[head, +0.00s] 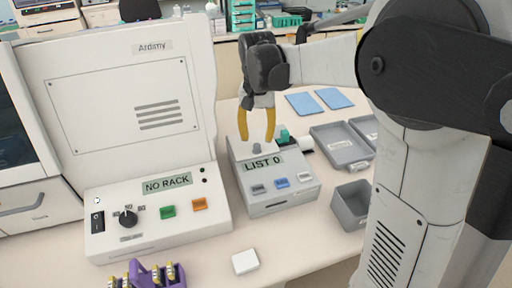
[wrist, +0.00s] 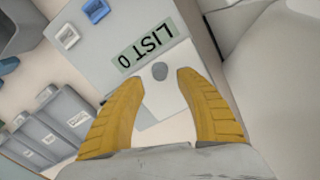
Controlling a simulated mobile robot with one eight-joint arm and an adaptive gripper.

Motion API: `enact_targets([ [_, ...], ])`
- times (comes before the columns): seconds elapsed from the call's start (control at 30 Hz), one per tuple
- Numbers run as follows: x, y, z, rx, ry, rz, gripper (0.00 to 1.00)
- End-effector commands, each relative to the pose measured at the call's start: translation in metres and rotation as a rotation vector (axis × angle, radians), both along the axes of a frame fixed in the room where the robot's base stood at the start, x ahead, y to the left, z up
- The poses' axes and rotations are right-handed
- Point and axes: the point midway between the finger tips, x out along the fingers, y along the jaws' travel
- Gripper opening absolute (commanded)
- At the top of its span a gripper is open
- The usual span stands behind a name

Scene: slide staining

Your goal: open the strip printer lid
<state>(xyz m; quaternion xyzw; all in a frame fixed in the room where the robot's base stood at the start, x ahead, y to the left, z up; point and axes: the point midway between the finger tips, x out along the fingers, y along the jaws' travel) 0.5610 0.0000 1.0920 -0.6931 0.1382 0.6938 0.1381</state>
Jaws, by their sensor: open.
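The strip printer (head: 278,184) is a light grey box with a "LIST 0" display and several buttons, in the middle of the head view. Its lid (head: 240,148) is a pale panel behind the display, with a small grey knob (head: 257,149) on it. My gripper (head: 257,139) points down over the lid, yellow fingers open. In the wrist view the lid (wrist: 178,100) lies flat beside the "LIST 0" label, and the knob (wrist: 160,71) shows between and just beyond the open fingertips (wrist: 158,84). I cannot tell whether the fingers touch the lid.
A large machine reading "NO RACK" (head: 160,215) stands close on the left. Grey trays (head: 340,146) and a grey bin (head: 351,205) sit to the right. A purple rack (head: 158,276) and a white block (head: 245,262) lie in front. Blue sheets (head: 319,101) lie behind.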

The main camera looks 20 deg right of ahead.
Motion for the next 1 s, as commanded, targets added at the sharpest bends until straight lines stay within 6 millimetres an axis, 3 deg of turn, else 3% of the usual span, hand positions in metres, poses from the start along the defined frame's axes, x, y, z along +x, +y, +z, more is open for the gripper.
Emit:
enact_targets([
  [0.1,0.0,0.0,-0.023,0.0,0.0,0.0,0.42],
  [0.23,0.0,0.0,-0.036,0.0,-0.001,0.0,0.42],
  [0.6,0.0,0.0,-0.041,0.0,-0.001,0.0,0.42],
  [0.73,0.0,0.0,-0.041,0.0,-0.001,0.001,0.04],
  [0.77,0.0,0.0,-0.041,0.0,-0.001,0.001,0.0],
  [1.0,0.0,0.0,-0.04,0.0,-0.001,0.001,0.0],
])
